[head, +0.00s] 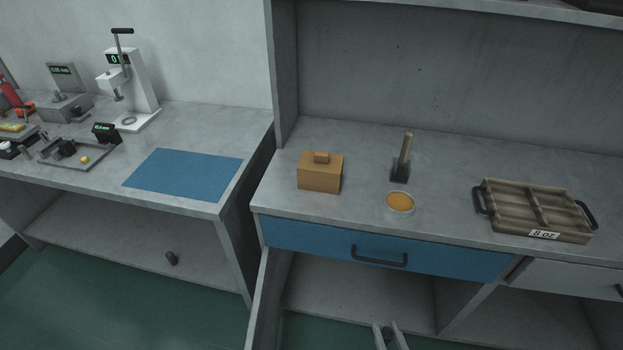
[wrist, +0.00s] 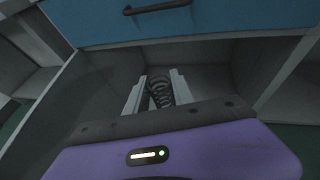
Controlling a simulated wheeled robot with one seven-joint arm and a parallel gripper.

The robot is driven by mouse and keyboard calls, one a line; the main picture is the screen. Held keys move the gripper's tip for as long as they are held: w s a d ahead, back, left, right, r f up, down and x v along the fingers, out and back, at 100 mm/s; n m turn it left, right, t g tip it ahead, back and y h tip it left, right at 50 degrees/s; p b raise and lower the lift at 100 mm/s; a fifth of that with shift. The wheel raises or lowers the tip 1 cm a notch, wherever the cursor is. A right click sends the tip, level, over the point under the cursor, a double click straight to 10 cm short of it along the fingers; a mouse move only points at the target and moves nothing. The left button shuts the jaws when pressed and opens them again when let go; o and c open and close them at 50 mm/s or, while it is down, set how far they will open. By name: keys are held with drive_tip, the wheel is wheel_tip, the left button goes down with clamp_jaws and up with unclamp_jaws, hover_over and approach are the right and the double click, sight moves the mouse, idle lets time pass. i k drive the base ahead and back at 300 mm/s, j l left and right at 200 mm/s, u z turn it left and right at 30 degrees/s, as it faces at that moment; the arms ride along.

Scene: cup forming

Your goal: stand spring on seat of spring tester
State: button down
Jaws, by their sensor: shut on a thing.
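The spring tester (head: 144,80) is the white stand with a black lever and a lit display, at the back of the left bench in the head view. Its round seat (head: 128,121) is on the base, below the pressing head, and looks empty. My gripper (head: 388,333) shows at the bottom edge of the head view, low in front of the right bench and far from the tester. In the wrist view my gripper (wrist: 160,92) is shut on a dark coil spring (wrist: 161,92), which sits between the two pale fingers.
A blue mat (head: 184,174) lies at the left bench's front. Gauges and a small tray (head: 80,155) stand left of it. The right bench holds a tan block (head: 320,174), a brush in a holder (head: 402,165), an orange-filled dish (head: 400,202) and a divided tray (head: 533,210). A blue drawer (head: 330,245) is below.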

sight(130, 121)
drive_tip(key=k+u, duration=0.15)
drive_tip(key=k, duration=0.4)
drive_tip(key=k+j+u, duration=0.15)
drive_tip(key=k, duration=0.35)
drive_tip(key=u, duration=1.7)
drive_tip(key=i+j+u, duration=0.2)
drive_tip(key=i+u, duration=0.3)
drive_tip(key=i+j+u, duration=0.1)
drive_tip(key=i+u, duration=0.35)
drive_tip(key=i+z, duration=0.4)
drive_tip(key=i, duration=0.3)
drive_tip(key=i+j+z, duration=0.2)
drive_tip(key=i+z, duration=0.25)
drive_tip(key=i, duration=0.2)
drive_tip(key=i+l+z, duration=0.15)
drive_tip(key=i+z, duration=0.15)
drive_tip(key=z, duration=0.15)
drive_tip(key=i+l+z, duration=0.1)
drive_tip(key=i+z, duration=0.5)
drive_tip(key=z, duration=0.25)
drive_tip(key=i+j+z, duration=0.1)
drive_tip(key=i+z, duration=0.15)
drive_tip(key=z, duration=0.15)
